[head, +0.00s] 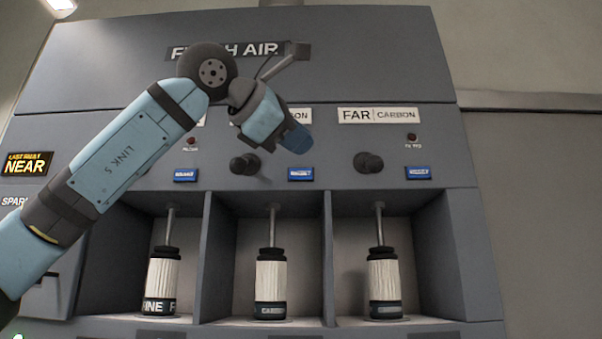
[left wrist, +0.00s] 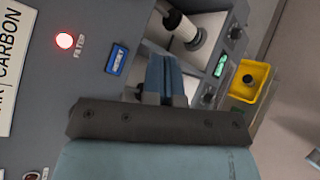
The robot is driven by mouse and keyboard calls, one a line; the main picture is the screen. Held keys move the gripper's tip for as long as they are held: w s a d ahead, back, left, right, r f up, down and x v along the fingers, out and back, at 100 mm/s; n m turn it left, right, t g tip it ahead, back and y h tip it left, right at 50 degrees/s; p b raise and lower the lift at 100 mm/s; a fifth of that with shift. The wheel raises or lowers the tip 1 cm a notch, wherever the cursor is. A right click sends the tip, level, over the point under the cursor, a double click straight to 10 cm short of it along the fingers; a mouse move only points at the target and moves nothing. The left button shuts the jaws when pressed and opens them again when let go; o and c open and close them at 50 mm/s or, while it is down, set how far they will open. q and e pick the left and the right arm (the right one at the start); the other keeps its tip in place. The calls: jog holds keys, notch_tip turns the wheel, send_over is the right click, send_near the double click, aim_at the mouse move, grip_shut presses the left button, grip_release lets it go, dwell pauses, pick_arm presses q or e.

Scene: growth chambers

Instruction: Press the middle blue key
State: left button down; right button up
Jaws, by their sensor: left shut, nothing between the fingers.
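The middle blue key (head: 301,174) sits on the grey panel above the middle bay. Similar blue keys sit to its left (head: 186,175) and right (head: 418,172). My left gripper (head: 299,139) is shut and empty. Its blue fingertips show just above the middle key in the head view; I see no contact. In the left wrist view the shut fingers (left wrist: 166,80) point at the panel, with a blue key (left wrist: 116,60) up and left of them, apparently the middle one. A lit red lamp (left wrist: 65,41) is beside that key. My right gripper is not in view.
Dark knobs (head: 245,163) (head: 368,163) stick out left of the middle and right keys. Below are three bays with white-sleeved cartridges (head: 271,280) on rods. A yellow bin (left wrist: 250,80) shows in the left wrist view. My arm covers part of the panel's left side.

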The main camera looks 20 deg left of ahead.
aim_at(301, 174)
pick_arm(q)
jog(key=w+p, duration=0.1)
jog(key=w, duration=0.1)
jog(key=w+a+p, duration=0.1)
jog(key=w, duration=0.2)
jog(key=w+a+p, duration=0.1)
jog(key=w, duration=0.2)
jog(key=shift+a, duration=0.1)
jog(key=shift+w, duration=0.1)
dwell(0.8)
jog(key=shift+w, duration=0.15)
dwell(1.0)
jog(key=shift+w+a, duration=0.15)
jog(key=shift+w, duration=0.15)
